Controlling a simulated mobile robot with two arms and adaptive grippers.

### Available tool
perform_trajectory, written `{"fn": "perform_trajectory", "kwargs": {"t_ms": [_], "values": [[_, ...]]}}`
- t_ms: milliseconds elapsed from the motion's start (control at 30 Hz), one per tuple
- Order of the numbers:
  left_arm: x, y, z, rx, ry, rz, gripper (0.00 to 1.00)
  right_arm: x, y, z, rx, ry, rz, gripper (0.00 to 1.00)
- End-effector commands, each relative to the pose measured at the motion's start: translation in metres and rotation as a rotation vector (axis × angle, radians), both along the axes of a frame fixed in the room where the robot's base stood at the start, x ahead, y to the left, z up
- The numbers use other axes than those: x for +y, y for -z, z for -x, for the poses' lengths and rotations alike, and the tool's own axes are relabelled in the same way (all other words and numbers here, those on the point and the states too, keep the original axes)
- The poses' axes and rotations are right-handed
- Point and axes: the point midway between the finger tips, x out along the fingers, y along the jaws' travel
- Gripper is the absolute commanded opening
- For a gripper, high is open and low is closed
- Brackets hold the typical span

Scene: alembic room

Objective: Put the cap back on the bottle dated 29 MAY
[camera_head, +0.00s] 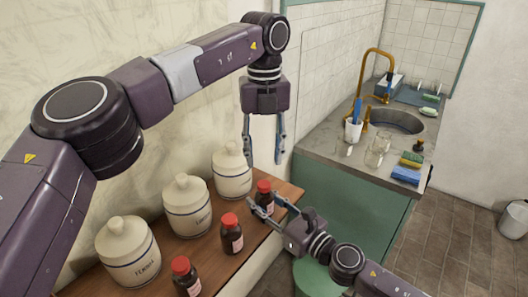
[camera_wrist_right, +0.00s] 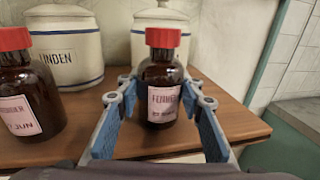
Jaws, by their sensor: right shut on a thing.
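Three dark brown bottles with red caps stand on a wooden shelf. The far bottle (camera_head: 263,186) is between the fingers of my right gripper (camera_head: 263,201), which is shut on it. In the right wrist view this bottle (camera_wrist_right: 160,76) stands upright with a red cap on top; its pink label reads like FENNEL, and its lower line is too small to read. The middle bottle (camera_head: 232,240) and the near bottle (camera_head: 186,283) are also capped. My left gripper (camera_head: 263,160) is open and empty, pointing down above the far bottle. I see no loose cap.
Several white lidded jars (camera_head: 186,207) line the wall behind the bottles on the wooden shelf (camera_head: 207,262). To the right is a grey counter (camera_head: 335,145) with a sink (camera_head: 397,121), glasses and sponges. The space between shelf and counter is narrow.

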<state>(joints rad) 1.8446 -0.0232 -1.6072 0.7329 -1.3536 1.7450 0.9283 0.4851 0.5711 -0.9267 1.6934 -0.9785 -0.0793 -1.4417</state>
Motion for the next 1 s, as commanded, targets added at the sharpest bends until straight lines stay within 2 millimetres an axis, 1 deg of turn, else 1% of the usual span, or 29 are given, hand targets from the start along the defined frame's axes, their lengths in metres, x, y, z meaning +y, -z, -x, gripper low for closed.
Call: {"fn": "perform_trajectory", "kwargs": {"t_ms": [167,300,500,667,933,1000], "values": [[0.001,0.023,0.001,0.003,0.001,-0.002,0.37,0.0,0.0,0.0,0.0,0.0,0.0,0.0],[0.001,0.045,0.001,0.003,0.001,-0.002,0.37,0.0,0.0,0.0,-0.001,0.0,-0.001,0.0],[0.001,0.07,0.0,0.001,-0.001,-0.001,0.37,0.0,0.0,0.0,0.0,0.0,0.0,0.0],[0.001,0.077,0.0,0.001,-0.001,0.0,0.37,0.0,0.0,0.0,0.0,0.0,0.0,0.0],[0.001,0.078,0.0,0.0,0.0,0.0,0.37,0.0,0.0,0.0,0.0,0.0,0.0,0.0],[0.001,0.078,0.0,0.0,0.0,0.0,0.3,0.0,0.0,0.0,0.0,0.0,0.0,0.0]]}}
